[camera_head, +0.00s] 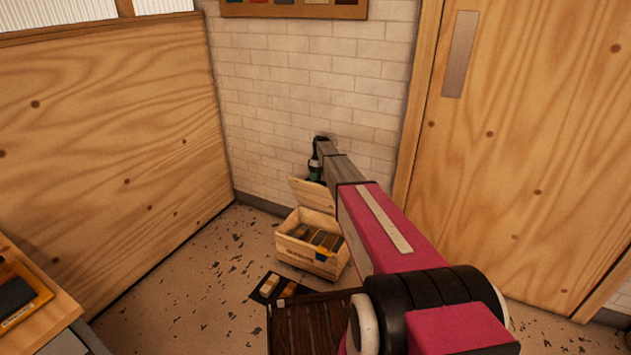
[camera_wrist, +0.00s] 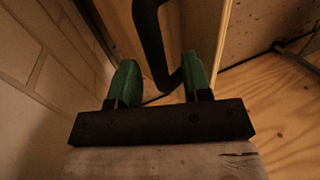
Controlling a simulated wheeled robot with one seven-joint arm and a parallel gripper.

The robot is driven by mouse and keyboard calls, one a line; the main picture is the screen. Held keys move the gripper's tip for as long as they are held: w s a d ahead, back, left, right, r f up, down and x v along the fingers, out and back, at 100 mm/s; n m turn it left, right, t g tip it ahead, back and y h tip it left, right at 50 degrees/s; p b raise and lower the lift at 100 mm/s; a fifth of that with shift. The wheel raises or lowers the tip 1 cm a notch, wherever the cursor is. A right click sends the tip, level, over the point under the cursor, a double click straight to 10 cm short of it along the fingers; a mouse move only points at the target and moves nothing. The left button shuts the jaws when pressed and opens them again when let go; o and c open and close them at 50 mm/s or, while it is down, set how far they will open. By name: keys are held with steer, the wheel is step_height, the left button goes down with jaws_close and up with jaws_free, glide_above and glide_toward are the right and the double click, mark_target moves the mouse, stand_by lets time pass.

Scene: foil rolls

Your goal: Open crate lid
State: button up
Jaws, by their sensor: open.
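The wooden crate (camera_head: 297,254) stands on the floor near the white brick wall. Its lid (camera_head: 311,193) is raised at the back of the crate and tilted up, so the inside shows. My gripper (camera_head: 315,165) is at the lid's upper part, partly hidden by my arm. In the wrist view, my gripper's two green fingers (camera_wrist: 159,58) are apart. A dark curved handle (camera_wrist: 150,30) stands in the space between them, beside a pale wooden panel (camera_wrist: 212,30) that looks like the lid. Whether a finger touches the handle is unclear.
Several dark items (camera_head: 318,238) lie inside the crate. A dark slatted surface (camera_head: 308,322) and a small dark mat (camera_head: 272,287) are in front of it. A wooden panel wall (camera_head: 110,140) is at left, a wooden door (camera_head: 520,150) at right. Floor left of the crate is clear.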

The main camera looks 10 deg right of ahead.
steer(key=r, duration=0.3)
steer(key=shift+s+a, duration=0.2)
steer(key=shift+a, duration=0.05)
steer(key=s+a+r, duration=0.5)
steer(key=a+r, duration=0.1)
steer(key=a, duration=0.3)
steer(key=shift+s+a+r, duration=0.2)
steer(key=shift+a+r, duration=0.05)
steer(key=shift+a, duration=0.05)
steer(key=s+d+m+t, duration=0.1)
steer(key=s+d+m, duration=0.1)
steer(key=s, duration=1.3)
steer(key=s+d+m+t+h, duration=0.1)
steer(key=s+d+m, duration=0.2)
steer(key=s, duration=1.2)
steer(key=s+d+m+t+h, duration=0.1)
steer(key=s+d+m, duration=0.2)
steer(key=s, duration=1.2)
steer(key=m, duration=0.2)
steer(key=shift+d+m, duration=0.15)
steer(key=shift+m, duration=0.25)
